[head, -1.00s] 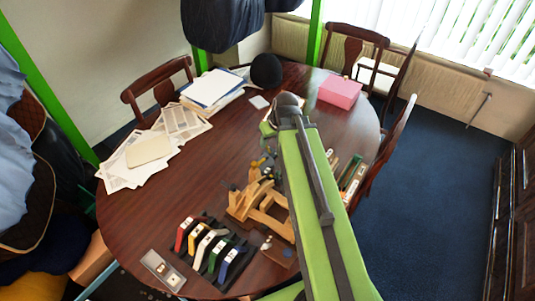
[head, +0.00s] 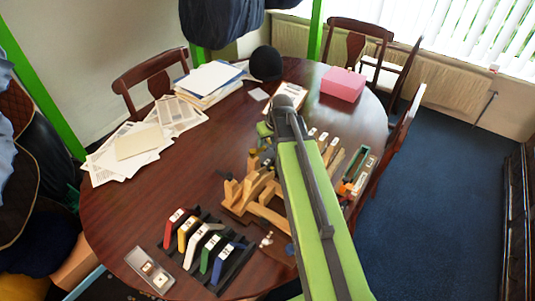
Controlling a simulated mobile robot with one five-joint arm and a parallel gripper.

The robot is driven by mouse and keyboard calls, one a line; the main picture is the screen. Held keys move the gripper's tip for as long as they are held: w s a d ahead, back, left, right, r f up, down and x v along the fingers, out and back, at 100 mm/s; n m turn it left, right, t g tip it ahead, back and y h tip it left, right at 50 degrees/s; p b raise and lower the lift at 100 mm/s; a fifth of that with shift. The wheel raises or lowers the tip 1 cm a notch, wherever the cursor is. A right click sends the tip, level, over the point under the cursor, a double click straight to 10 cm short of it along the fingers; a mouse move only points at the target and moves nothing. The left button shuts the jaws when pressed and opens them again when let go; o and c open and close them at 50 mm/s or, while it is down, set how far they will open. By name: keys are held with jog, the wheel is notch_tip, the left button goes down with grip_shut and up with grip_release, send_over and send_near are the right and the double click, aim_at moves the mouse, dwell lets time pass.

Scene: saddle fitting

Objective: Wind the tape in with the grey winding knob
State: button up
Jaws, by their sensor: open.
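My green arm reaches from the lower right across the table. My gripper (head: 264,131) is at its far end, only partly in view beyond the dark wrist, above the table behind the wooden stand (head: 254,190). It is open, and I see nothing held in it. The grey winding knob and the tape cannot be made out. The arm hides part of the table and part of the wooden stand.
A rack with several coloured numbered pieces (head: 206,243) stands at the front, beside a small grey tray (head: 149,268). Small tools and a green-and-orange item (head: 352,168) lie right of my arm. Papers (head: 135,145) and a pink box (head: 343,84) lie farther back. The table's left middle is clear.

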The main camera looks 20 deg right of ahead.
aim_at(266, 145)
jog(key=b+x, duration=0.2)
jog(key=x, duration=0.1)
jog(key=shift+w+f, duration=0.1)
jog(key=shift+f, duration=0.25)
jog(key=shift+r, duration=0.1)
grip_shut()
